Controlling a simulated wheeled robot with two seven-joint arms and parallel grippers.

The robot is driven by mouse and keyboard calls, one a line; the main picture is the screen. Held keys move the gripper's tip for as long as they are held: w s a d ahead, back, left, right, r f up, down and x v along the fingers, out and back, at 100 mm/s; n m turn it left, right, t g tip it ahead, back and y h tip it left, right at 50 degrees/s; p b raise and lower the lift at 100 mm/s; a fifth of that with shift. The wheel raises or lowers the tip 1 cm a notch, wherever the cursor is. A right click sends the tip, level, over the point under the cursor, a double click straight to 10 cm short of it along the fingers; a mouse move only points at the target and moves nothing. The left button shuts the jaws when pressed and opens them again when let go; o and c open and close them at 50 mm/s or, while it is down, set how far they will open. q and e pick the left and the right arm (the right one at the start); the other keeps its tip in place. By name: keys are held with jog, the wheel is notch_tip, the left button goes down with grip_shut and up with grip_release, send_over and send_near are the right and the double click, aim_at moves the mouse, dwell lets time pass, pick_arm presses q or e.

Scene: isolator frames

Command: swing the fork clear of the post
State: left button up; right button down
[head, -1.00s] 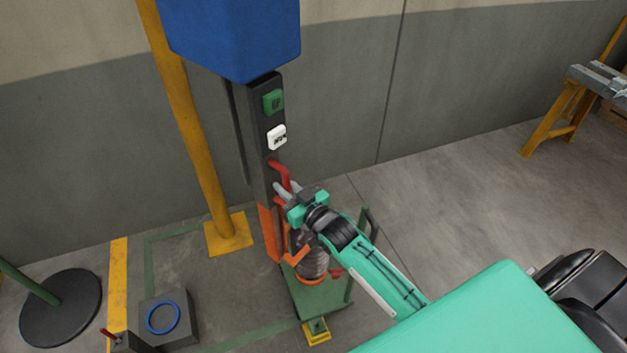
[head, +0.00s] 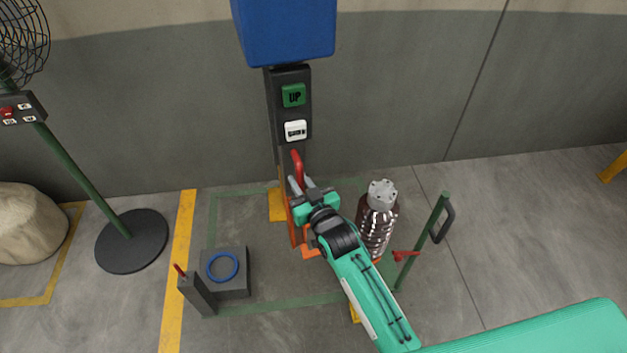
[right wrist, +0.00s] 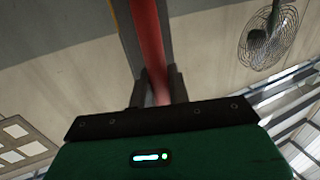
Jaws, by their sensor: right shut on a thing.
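My right gripper (head: 300,186) is shut on the red handle (head: 297,163) beside the dark lift column (head: 290,105). In the right wrist view the red handle (right wrist: 147,45) runs up from between the dark fingers (right wrist: 156,88). The orange fork (head: 310,247) shows in part below my gripper; my wrist hides much of it. The brown ribbed post (head: 375,228) with a grey flanged cap (head: 382,195) stands upright to the right of my gripper. My forearm hides its foot, so I cannot tell how far the fork is from it. My left gripper is out of view.
A green frame with a dark handle (head: 447,222) and a red lever (head: 405,255) stands right of the post. A grey block with a blue ring (head: 222,267) is at left. A fan stand (head: 130,240) is farther left.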

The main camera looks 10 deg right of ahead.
jog(key=shift+a, duration=0.65)
jog(key=c, duration=1.4)
grip_release()
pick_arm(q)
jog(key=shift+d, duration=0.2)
